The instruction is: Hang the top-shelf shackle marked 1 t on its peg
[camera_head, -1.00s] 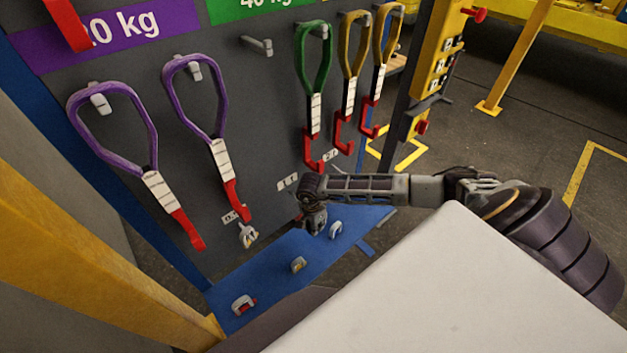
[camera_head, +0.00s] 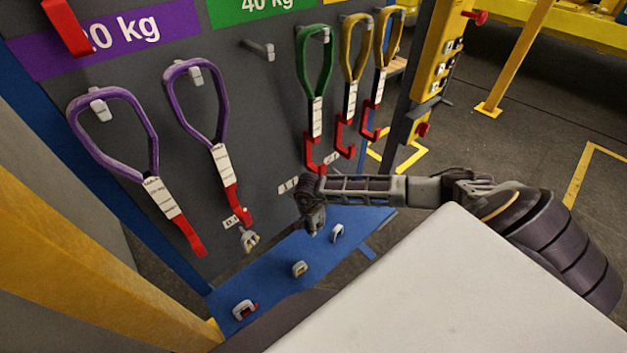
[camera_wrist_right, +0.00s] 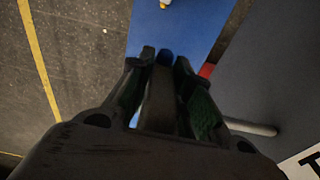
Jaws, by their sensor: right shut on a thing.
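My right gripper (camera_head: 312,222) is in front of the grey board, just above the blue shelf, below and right of a small white label (camera_head: 288,186) whose text is too small to read surely. In the right wrist view the fingers (camera_wrist_right: 165,60) are close together. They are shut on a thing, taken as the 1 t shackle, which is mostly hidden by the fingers. A grey peg (camera_wrist_right: 252,127) sticks out from the board right of the fingers. A white label (camera_wrist_right: 305,162) with a large T is partly visible below it. My left gripper is not in view.
Several shackles show: one hangs on the board (camera_head: 249,240), and others sit on the blue shelf (camera_head: 270,285), with red (camera_head: 243,310), yellow (camera_head: 300,269) and pale (camera_head: 337,233) parts. Purple, green and yellow slings with red hooks hang above. A white surface (camera_head: 450,290) fills the front right.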

